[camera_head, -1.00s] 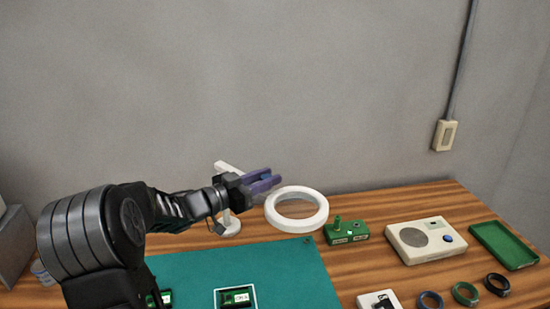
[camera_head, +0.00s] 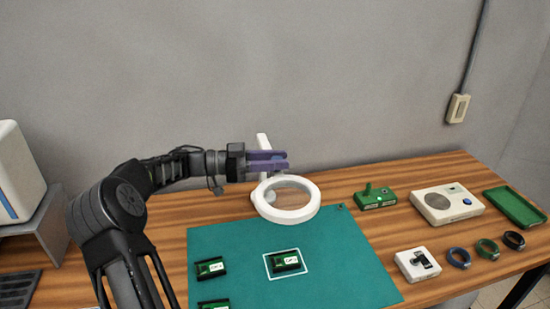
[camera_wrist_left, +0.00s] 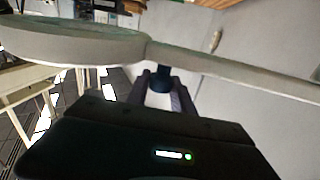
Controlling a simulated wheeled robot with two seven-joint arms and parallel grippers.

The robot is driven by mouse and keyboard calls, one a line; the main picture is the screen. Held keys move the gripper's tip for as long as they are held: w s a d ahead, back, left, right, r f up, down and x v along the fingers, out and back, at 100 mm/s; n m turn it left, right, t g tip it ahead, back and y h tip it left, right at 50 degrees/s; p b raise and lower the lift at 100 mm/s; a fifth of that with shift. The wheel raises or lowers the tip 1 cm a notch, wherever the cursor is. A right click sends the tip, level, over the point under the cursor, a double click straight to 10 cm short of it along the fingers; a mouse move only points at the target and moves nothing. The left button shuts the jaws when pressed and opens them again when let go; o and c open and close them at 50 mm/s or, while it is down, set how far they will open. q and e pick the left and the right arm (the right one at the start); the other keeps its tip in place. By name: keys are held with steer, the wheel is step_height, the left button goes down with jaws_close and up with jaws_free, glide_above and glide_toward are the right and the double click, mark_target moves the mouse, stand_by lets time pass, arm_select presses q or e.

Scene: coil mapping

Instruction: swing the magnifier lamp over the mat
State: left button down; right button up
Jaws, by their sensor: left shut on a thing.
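The magnifier lamp's white ring head (camera_head: 311,207) overlaps the back edge of the green mat (camera_head: 335,255) in the head view. Its white arm (camera_head: 262,142) rises behind my left gripper (camera_head: 286,161). In the left wrist view the ring (camera_wrist_left: 70,45) fills the upper left and the lamp arm (camera_wrist_left: 235,72) runs off to the right. My left gripper (camera_wrist_left: 160,95) is shut on a dark blue knob (camera_wrist_left: 161,80) under the lamp arm, close to the ring. My right gripper is in neither view.
Green boards (camera_head: 209,267) lie on the mat, one inside a white outline (camera_head: 284,262). To the right stand a green block (camera_head: 375,198), a cream device (camera_head: 446,204), a green tray (camera_head: 514,207), a small white box (camera_head: 417,264) and rings (camera_head: 487,248). A wall is behind.

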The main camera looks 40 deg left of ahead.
arm_select(q)
steer(key=shift+a+r, duration=0.1)
stand_by(0.3)
steer(key=c, duration=1.1)
jaws_free()
steer(key=shift+s, duration=0.1)
steer(key=v, duration=0.7)
steer(key=shift+s+a, duration=0.15)
steer(key=shift+a, duration=0.15)
